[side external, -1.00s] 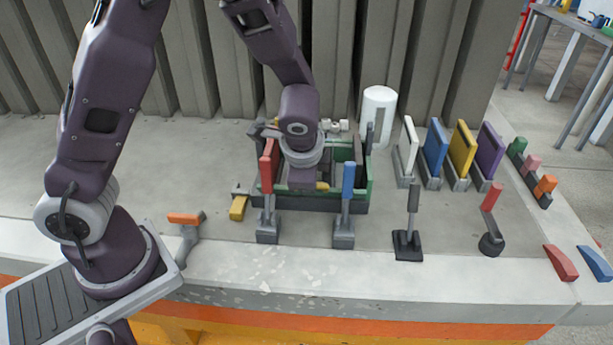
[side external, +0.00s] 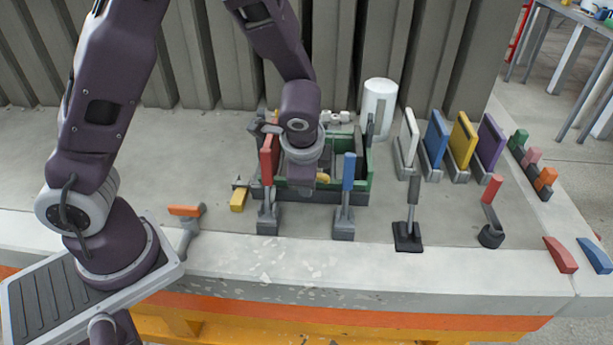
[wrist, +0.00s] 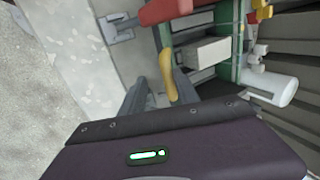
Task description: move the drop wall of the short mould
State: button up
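A green-framed mould (side external: 366,182) with a dark base stands on the concrete bench, with dark and pale walls inside it. It also shows in the wrist view (wrist: 231,45). My gripper (side external: 308,183) points down over the mould's front middle, between the red-handled lever (side external: 266,158) and the blue-handled lever (side external: 348,172). In the wrist view, a yellow curved handle (wrist: 169,78) lies just ahead of my gripper, beside a pale block (wrist: 203,52). The fingertips are largely hidden, so I cannot tell whether they hold anything. I cannot tell which wall is the drop wall.
A white cylinder (side external: 379,108) stands behind the mould. White, blue (side external: 435,138), yellow and purple panels stand to its right. A black-footed post (side external: 408,238), a red-topped lever (side external: 491,190) and an orange-handled clamp (side external: 186,211) stand along the front. Ribbed wall behind.

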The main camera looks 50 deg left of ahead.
jog(key=v, duration=0.7)
dwell(0.4)
jog(key=s+r+n+t+h, duration=0.1)
jog(key=s+r+n, duration=0.3)
jog(key=s, duration=0.5)
jog(key=s+r+n+t+h, duration=0.1)
jog(key=s+r+n+h, duration=0.1)
jog(key=s+r+n, duration=0.3)
jog(key=s+a+r, duration=0.1)
jog(key=s+r, duration=0.2)
jog(key=s, duration=0.2)
jog(key=shift+r+h, duration=0.3)
jog(key=shift+r, duration=0.05)
